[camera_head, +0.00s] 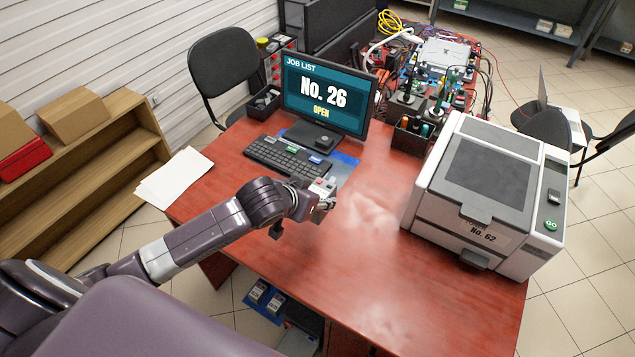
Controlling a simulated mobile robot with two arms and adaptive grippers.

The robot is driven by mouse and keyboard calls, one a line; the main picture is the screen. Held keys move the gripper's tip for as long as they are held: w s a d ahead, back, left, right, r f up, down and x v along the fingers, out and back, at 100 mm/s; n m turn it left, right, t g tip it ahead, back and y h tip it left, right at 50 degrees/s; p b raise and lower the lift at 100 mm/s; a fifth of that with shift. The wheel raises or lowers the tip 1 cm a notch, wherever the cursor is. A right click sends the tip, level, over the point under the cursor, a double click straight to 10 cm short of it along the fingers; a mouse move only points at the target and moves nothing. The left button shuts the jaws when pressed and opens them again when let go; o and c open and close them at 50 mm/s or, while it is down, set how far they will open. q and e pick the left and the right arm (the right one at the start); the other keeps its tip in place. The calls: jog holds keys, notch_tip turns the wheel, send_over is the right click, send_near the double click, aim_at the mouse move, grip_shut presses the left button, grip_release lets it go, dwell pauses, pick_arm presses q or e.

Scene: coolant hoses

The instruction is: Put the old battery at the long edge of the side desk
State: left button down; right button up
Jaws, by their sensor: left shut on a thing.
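My left arm reaches in from the left over the red-brown desk (375,270). My left gripper (323,203) is over the desk's near left part, in front of the keyboard. It is shut on a small pale block with a red patch (323,187), which looks like the old battery. The gripper's fingers hide part of it, and I cannot tell whether it touches the desk top. I cannot tell for certain which desk is the side desk. My right gripper is not in view.
A monitor (325,94) reading "No. 26 OPEN", a keyboard (289,157) and a blue mat (345,165) are behind my gripper. A grey machine (490,190) fills the desk's right side. White papers (176,178) lie at the left edge. The desk's front middle is clear.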

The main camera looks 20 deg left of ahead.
pick_arm(q)
jog(key=f, duration=1)
jog(key=shift+w+f+p, duration=0.25)
jog(key=shift+f+p, duration=0.1)
jog(key=shift+f, duration=0.1)
jog(key=c, duration=1.5)
grip_release()
jog(key=shift+s+f, duration=0.2)
jog(key=shift+f, duration=0.05)
jog(key=o, duration=0.4)
jog(key=shift+c, duration=0.2)
jog(key=shift+s+r, duration=0.1)
jog(key=shift+r, duration=0.1)
jog(key=v, duration=1.2)
jog(key=shift+b, duration=0.4)
